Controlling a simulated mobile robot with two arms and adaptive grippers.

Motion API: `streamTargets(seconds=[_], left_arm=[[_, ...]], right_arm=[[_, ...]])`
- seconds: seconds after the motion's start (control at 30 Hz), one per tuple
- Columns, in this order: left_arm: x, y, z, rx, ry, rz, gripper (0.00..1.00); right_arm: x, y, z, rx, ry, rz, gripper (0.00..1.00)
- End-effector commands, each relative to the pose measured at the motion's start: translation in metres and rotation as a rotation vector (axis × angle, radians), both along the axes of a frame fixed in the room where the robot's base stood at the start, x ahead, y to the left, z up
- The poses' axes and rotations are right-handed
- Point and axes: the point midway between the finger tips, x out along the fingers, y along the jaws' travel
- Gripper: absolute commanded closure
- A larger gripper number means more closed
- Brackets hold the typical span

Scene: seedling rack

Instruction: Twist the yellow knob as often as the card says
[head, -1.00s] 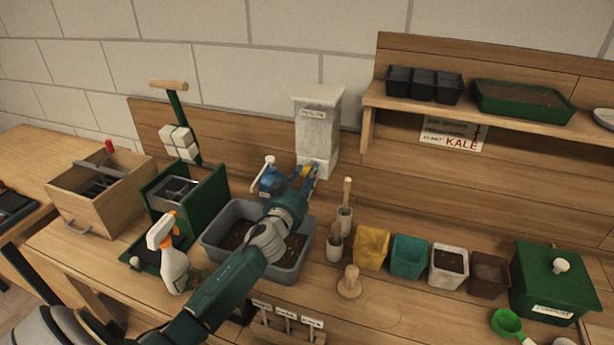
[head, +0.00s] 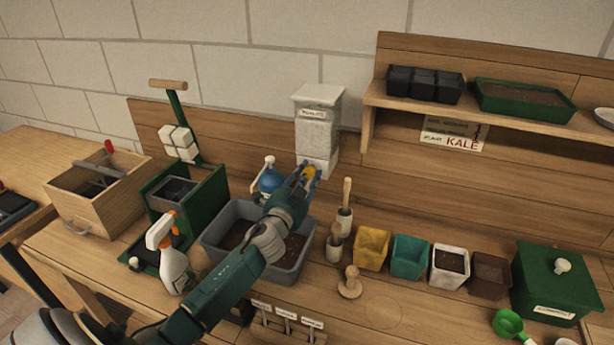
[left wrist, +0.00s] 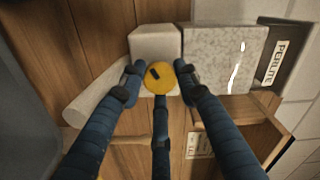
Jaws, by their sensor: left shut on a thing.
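The yellow knob (head: 310,172) is on the front of the pale perlite dispenser (head: 317,128), low down at its spout. In the left wrist view the knob (left wrist: 159,77) is a round yellow disc with a dark mark on its face. My left gripper (left wrist: 160,88) has its blue fingers closed around the knob, touching its rim. The dispenser's speckled body (left wrist: 225,55) and PERLITE label show there too. The card (head: 452,135) under the shelf reads KALE in red; its smaller lines are not legible. My right gripper is not in view.
A grey tub of soil (head: 215,243) stands below my left arm. Small pots, including a yellow one (head: 371,248), line up at right.

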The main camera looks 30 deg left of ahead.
Motion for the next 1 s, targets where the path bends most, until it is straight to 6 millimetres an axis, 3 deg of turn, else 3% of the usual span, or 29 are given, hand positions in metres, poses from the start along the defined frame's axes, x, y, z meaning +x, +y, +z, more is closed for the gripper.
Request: streamTargets(seconds=[0.5,1.0], left_arm=[[-0.0003,-0.0004,-0.0018,0.377,0.094,0.0,0.94],[-0.0003,-0.0005,-0.002,0.477,0.117,-0.001,0.94]], right_arm=[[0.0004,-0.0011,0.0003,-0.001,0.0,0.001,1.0],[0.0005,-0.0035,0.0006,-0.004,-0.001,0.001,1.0]])
